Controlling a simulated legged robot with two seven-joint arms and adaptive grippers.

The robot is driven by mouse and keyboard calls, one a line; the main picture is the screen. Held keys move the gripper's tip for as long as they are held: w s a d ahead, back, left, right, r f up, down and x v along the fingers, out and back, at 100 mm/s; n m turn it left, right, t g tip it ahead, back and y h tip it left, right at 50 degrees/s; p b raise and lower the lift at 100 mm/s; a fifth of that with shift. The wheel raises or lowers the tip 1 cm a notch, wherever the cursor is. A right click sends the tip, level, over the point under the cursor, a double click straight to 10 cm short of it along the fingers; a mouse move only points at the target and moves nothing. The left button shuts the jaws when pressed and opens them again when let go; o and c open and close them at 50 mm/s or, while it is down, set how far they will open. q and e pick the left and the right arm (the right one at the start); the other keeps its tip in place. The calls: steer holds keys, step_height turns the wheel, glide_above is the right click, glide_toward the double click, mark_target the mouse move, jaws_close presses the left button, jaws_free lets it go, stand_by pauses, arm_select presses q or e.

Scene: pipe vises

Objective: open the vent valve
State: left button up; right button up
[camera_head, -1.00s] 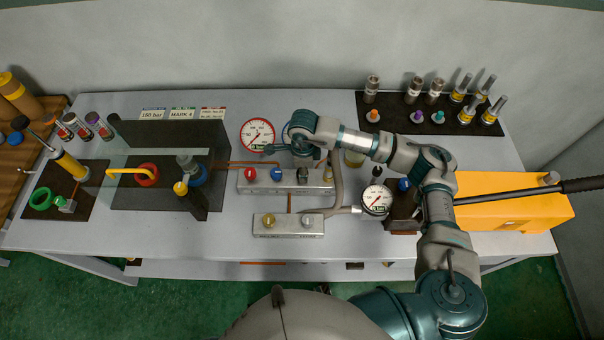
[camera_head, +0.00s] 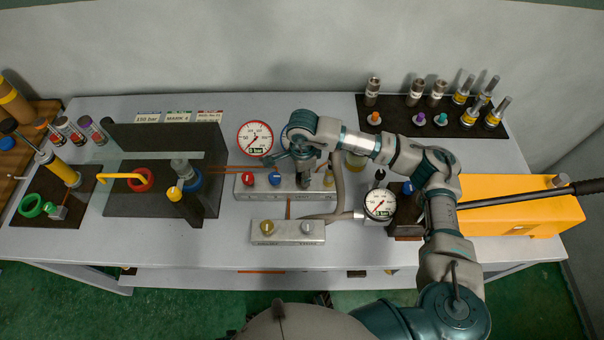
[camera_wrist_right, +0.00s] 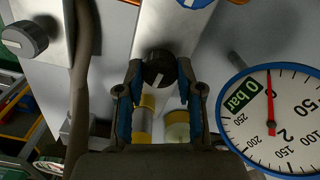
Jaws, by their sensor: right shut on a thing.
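A black round knob with a white line (camera_wrist_right: 160,68) stands on the grey metal manifold block (camera_head: 241,191). My right gripper (camera_wrist_right: 160,76) is shut on this knob, with a blue-padded finger on each side of it. In the head view my right gripper (camera_head: 304,167) reaches down over the right part of the block and hides the black knob. A red knob (camera_head: 248,179) and a blue knob (camera_head: 274,178) sit to its left on the same block. My left gripper is not in view.
A blue-rimmed gauge (camera_wrist_right: 272,120) beside the gripper reads 0 bar. A red-rimmed gauge (camera_head: 255,138) stands behind the block. A front block (camera_head: 288,241) carries yellow and grey knobs. A hose (camera_head: 340,190) runs close by on the right, near a small gauge (camera_head: 380,204) and yellow pump (camera_head: 515,215).

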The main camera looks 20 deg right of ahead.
steer(key=shift+d+f, duration=0.1)
steer(key=o, duration=0.9)
steer(key=shift+o, duration=1.2)
steer(key=shift+d, duration=0.1)
step_height(320, 180, up, 12)
steer(key=shift+w, duration=0.15)
